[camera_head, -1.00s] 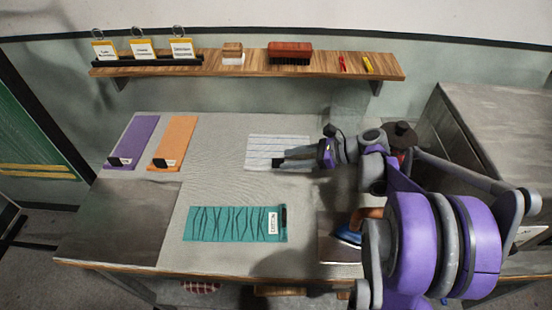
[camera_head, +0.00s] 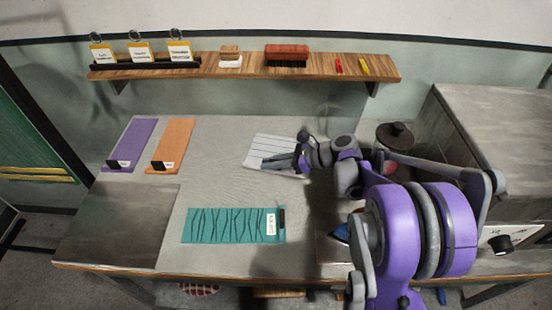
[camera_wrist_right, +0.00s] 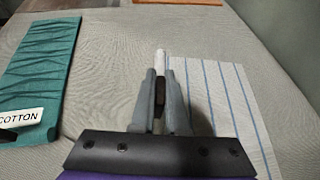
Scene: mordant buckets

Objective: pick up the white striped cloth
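The white striped cloth (camera_head: 268,146) lies on the grey table cover, turned at a slant, with thin blue lines. In the right wrist view the cloth (camera_wrist_right: 228,95) spreads to the right of my fingers. My right gripper (camera_head: 272,163) is at the cloth's near edge. In the wrist view its fingers (camera_wrist_right: 161,92) are close together around a dark clip and a white strip at the cloth's left edge. The fingers hide part of that edge. My left gripper is not in view.
A teal cloth (camera_head: 230,226) with a cotton label lies in front. Purple (camera_head: 132,143) and orange (camera_head: 172,143) cloths lie at the back left. A wooden shelf (camera_head: 215,71) with a red brush (camera_head: 287,52) hangs on the wall. The table between the teal and orange cloths is clear.

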